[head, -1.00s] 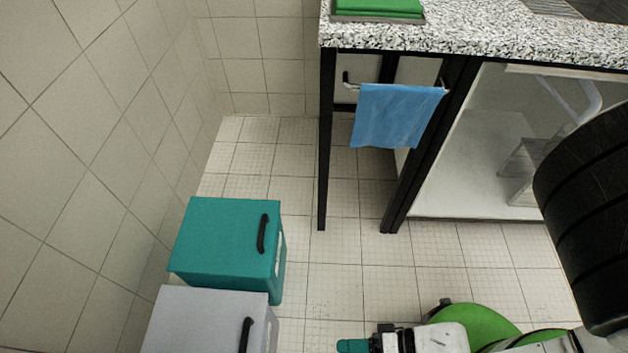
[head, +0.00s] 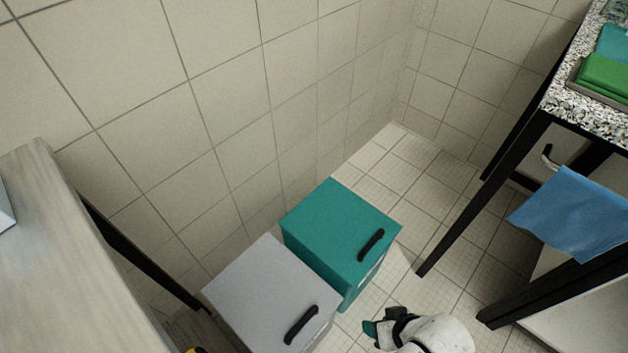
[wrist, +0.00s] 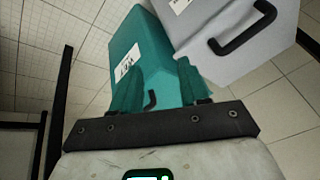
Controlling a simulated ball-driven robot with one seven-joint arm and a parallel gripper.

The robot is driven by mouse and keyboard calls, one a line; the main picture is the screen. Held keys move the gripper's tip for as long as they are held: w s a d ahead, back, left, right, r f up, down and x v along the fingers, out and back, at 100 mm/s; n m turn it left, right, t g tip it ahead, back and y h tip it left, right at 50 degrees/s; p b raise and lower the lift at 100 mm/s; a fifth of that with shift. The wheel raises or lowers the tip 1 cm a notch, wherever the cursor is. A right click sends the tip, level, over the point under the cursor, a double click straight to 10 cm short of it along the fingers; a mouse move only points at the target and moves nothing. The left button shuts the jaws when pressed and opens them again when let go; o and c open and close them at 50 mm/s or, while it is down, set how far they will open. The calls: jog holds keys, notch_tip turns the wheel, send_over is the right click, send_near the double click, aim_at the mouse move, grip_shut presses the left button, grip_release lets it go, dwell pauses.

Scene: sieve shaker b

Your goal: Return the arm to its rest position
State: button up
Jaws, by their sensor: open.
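My gripper (head: 370,328) shows at the bottom of the head view, above the floor just right of the bins, with teal fingertips. In the wrist view my gripper (wrist: 158,88) has its two teal fingers apart with nothing held between them. Behind the fingers is the teal bin (wrist: 130,38), with a white label and a black handle. My white wrist shows in the head view; the rest of my arm is out of frame there.
The teal bin (head: 335,225) and a grey bin (head: 265,290) stand side by side by the tiled wall. A wooden-topped table (head: 60,260) is at left. Tiled floor (head: 405,170) is clear between.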

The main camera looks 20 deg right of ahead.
jog(key=s+d+r+n+g+h+p, duration=0.1)
jog(key=s+d+r+n+g+p, duration=0.2)
jog(key=d+r, duration=0.45)
notch_tip(320, 180, up, 19)
jog(key=a+p, duration=0.2)
jog(key=p, duration=1.3)
jog(key=shift+f+g, duration=0.15)
jog(key=shift+g, duration=0.15)
